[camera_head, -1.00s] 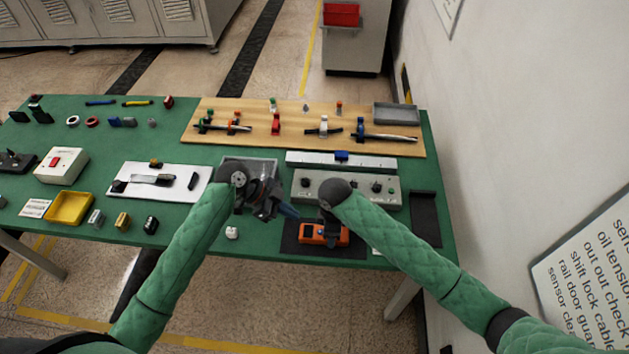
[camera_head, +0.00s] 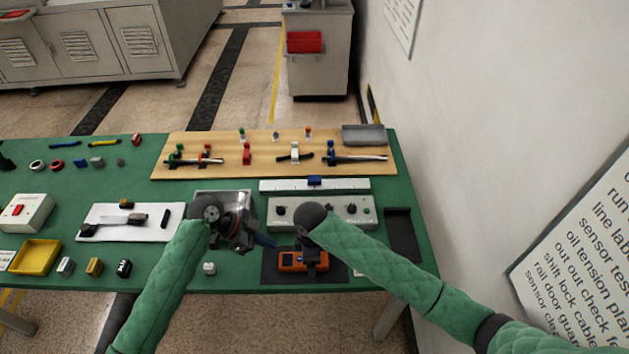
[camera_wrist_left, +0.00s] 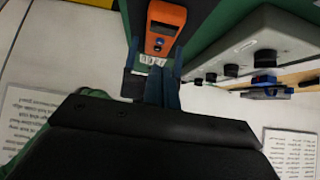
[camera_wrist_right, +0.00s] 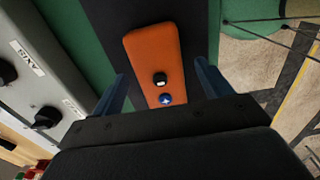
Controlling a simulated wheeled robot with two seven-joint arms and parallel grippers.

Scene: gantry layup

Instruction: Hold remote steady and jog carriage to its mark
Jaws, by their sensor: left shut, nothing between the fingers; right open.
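The orange remote (camera_head: 290,261) lies on a dark mat (camera_head: 335,274) at the table's front edge. The blue carriage (camera_head: 315,180) sits near the middle of the white rail (camera_head: 350,185). The mark is too small to tell.
A grey control box (camera_head: 358,204) with black knobs stands between rail and remote. A black tray (camera_head: 403,240) lies at the right, and a wooden board (camera_head: 220,171) with clamps lies behind.

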